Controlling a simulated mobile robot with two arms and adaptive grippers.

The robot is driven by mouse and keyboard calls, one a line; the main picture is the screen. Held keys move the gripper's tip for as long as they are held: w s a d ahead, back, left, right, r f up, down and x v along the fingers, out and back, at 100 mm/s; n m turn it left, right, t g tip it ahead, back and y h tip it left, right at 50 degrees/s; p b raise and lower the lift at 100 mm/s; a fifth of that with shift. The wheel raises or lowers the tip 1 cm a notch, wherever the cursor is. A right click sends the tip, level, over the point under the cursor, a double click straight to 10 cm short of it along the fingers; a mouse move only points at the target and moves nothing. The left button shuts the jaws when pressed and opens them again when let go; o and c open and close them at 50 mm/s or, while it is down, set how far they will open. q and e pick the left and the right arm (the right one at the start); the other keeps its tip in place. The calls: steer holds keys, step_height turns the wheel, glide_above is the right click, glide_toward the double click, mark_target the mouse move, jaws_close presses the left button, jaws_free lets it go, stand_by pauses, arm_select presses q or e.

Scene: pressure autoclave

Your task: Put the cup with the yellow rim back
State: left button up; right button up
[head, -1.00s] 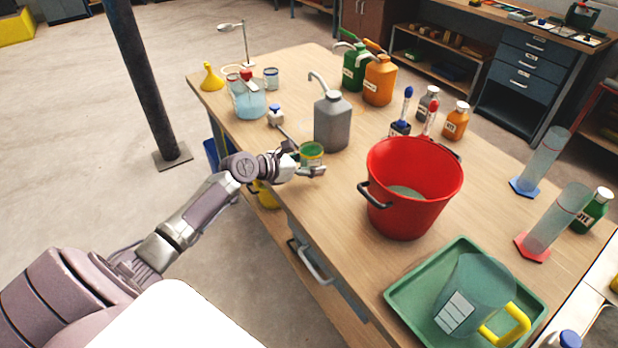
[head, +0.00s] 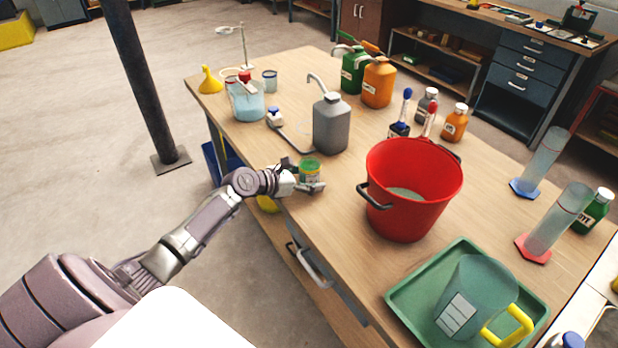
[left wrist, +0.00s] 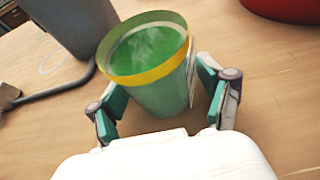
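The cup with the yellow rim (head: 310,171) is green and looks upright near the table's front edge, left of the red bucket. In the left wrist view the cup (left wrist: 160,85) shows green contents and a yellow band at its rim. My left gripper (head: 309,185) has its fingers on both sides of the cup, and the gripper (left wrist: 165,100) appears shut on it. A small gap at the right finger cannot be ruled out. Whether the cup's base touches the table is hidden. My right gripper is out of view.
A grey canister (head: 331,124) with a dark hose stands behind the cup. The red bucket (head: 411,205) is to its right. A green tray (head: 402,291) holds a jug. A faint white ring (left wrist: 45,64) marks the table beside the canister. Bare wood lies around the cup.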

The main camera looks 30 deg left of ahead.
arm_select(q)
steer(key=shift+s+r, duration=0.1)
steer(key=shift+r, duration=0.1)
step_height(320, 180, up, 5)
glide_above(276, 202)
steer(key=s, duration=0.2)
steer(key=shift+w+d+f, duration=0.15)
steer(key=shift+d+f, duration=0.05)
steer(key=shift+d, duration=0.25)
